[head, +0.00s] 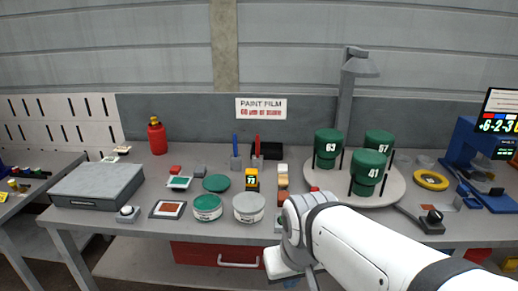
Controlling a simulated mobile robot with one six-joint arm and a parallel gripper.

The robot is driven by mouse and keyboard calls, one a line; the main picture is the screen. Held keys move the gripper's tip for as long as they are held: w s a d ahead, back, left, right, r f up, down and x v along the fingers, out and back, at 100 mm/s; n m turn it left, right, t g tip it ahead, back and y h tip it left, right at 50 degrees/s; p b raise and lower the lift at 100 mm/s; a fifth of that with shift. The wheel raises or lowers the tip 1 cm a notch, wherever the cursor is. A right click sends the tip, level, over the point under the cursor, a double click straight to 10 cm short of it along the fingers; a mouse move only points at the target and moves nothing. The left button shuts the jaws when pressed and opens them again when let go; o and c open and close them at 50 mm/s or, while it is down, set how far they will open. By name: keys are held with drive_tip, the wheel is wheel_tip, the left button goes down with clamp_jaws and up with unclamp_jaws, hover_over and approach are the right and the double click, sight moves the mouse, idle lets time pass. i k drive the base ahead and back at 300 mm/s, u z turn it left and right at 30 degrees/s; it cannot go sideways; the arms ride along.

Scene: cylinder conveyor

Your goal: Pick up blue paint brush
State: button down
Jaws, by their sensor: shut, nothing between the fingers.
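The blue paint brush (235,145) shows as a thin upright blue handle toward the back of the grey workbench, left of centre. Its lower end meets a small grey holder (236,163); the bristles cannot be made out. A similar red-handled brush (257,146) stands just to its right. My gripper (281,265) is at the bottom centre, in front of the bench edge, below and right of the blue brush and well apart from it. It is shut and empty; its fingertips are hard to make out.
A round stand (394,190) with green cylinders is at right. A grey box (98,185) is at left.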

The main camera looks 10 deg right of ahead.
sight(235, 138)
drive_tip(key=z, duration=0.2)
drive_tip(key=k, duration=0.4)
drive_tip(key=u, duration=0.85)
drive_tip(key=i, duration=1.95)
drive_tip(key=z, duration=0.7)
